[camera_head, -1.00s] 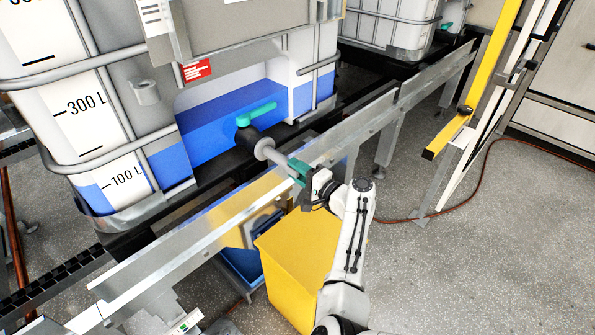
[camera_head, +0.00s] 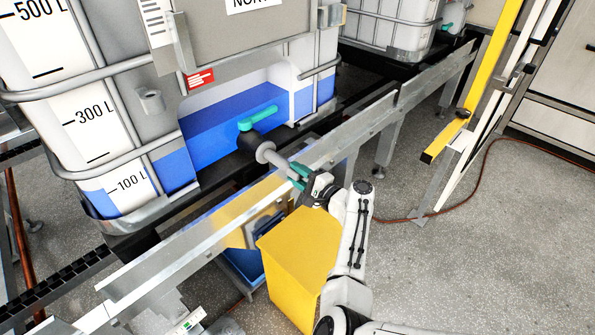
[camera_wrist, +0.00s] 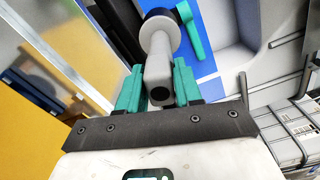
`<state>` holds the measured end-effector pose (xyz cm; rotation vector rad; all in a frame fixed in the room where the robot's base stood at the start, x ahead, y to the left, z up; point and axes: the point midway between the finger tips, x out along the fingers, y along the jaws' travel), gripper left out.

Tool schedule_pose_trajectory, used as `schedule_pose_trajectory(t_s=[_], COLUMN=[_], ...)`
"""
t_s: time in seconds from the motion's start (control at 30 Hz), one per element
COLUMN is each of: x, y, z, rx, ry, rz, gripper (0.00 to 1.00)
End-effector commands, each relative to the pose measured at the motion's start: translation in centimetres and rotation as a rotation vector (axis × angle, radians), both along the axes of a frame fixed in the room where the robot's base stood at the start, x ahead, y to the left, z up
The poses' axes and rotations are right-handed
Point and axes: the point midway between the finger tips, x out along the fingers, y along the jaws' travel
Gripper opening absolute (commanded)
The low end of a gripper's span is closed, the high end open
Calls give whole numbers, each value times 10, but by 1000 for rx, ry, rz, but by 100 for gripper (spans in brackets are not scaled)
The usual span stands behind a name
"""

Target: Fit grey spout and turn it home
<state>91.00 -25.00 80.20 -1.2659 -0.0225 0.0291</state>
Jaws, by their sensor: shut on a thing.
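The grey spout (camera_head: 277,159) has a round collar and a narrower tube. Its collar is at the black valve outlet (camera_head: 247,140) low on the tank's front; how far it is seated I cannot tell. My gripper (camera_head: 299,176) is shut on the spout's tube end. In the wrist view, the teal fingers of my gripper (camera_wrist: 160,90) stand on both sides of the spout (camera_wrist: 158,62), whose dark open mouth faces me. The valve's teal handle (camera_head: 258,118) points up and to the right; it also shows in the wrist view (camera_wrist: 192,32).
A metal rail (camera_head: 345,135) runs under the spout, in front of the tank (camera_head: 105,115). A yellow bin (camera_head: 298,262) stands below my gripper, with a blue container (camera_head: 243,266) beside it. Open floor lies to the right, crossed by a hose (camera_head: 480,165).

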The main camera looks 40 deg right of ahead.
Motion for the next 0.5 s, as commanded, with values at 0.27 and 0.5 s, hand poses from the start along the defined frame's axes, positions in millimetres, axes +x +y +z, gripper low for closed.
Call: schedule_pose_trajectory(t_s=[0.27, 0.5], x=[0, 0], y=[0, 0], z=[1, 0], rx=[103, 114], ry=[4, 3], rz=[0, 1], gripper=[0, 0])
